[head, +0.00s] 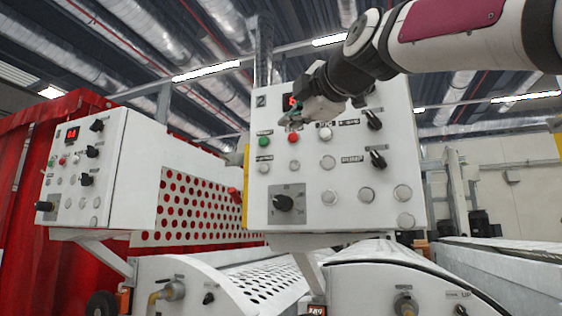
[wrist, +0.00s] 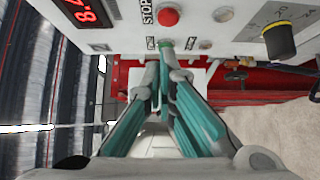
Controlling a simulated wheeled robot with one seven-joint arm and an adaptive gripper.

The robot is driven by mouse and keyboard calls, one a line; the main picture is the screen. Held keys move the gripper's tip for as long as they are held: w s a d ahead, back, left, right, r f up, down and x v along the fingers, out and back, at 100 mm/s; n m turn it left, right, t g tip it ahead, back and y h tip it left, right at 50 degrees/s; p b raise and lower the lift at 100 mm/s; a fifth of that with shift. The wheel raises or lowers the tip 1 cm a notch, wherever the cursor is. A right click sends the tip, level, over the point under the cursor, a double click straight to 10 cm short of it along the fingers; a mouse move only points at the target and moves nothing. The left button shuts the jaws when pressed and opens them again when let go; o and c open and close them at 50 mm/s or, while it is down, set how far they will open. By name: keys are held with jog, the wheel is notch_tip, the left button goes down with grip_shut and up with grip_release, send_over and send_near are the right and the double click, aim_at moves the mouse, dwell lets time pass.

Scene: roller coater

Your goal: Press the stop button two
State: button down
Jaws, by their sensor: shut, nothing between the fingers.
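The control panel marked 2 (head: 340,205) stands upright in the middle of the head view. Its red stop button (head: 293,138) sits between a green button (head: 264,141) and a white one. In the wrist view the red button (wrist: 168,17) is at the top centre beside the word STOP. The green button (wrist: 165,44) is just beyond my fingertips there. My gripper (head: 285,122) is in front of the panel's upper part, slightly above the red button in the picture. In the wrist view its teal fingers (wrist: 160,68) are shut and empty. I cannot tell whether they touch the panel.
A second panel (head: 138,175) with a similar red button stands at the left. Black knobs (head: 374,120) stick out on the right of panel 2, close to my arm. A perforated white guard (head: 195,205) lies between the panels.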

jog(key=b+v, duration=0.1)
jog(key=v, duration=0.6)
jog(key=shift+s+b, duration=0.35)
jog(key=shift+s, duration=0.1)
jog(key=shift+f, duration=0.1)
jog(key=s+d+f+m+g+h, duration=0.1)
jog(key=d+f+m+g+h, duration=0.3)
jog(key=f, duration=0.9)
jog(key=s+d+f+m+g, duration=0.15)
jog(key=f+m, duration=0.45)
jog(key=f, duration=0.8)
jog(key=s+d+f+m+g+h, duration=0.1)
jog(key=s+f+m, duration=0.3)
jog(key=f, duration=0.6)
jog(key=s+d+f+m+g+h, duration=0.1)
jog(key=s+d+f+m+g, duration=0.2)
jog(key=s+f, duration=0.3)
jog(key=s+d+f+m+g+h, duration=0.1)
jog(key=s+f+m, duration=0.4)
jog(key=f, duration=0.8)
jog(key=shift+s+d+f+g, duration=0.3)
jog(key=shift+s+d+g, duration=0.3)
jog(key=shift+d, duration=0.3)
jog(key=shift+d, duration=0.1)
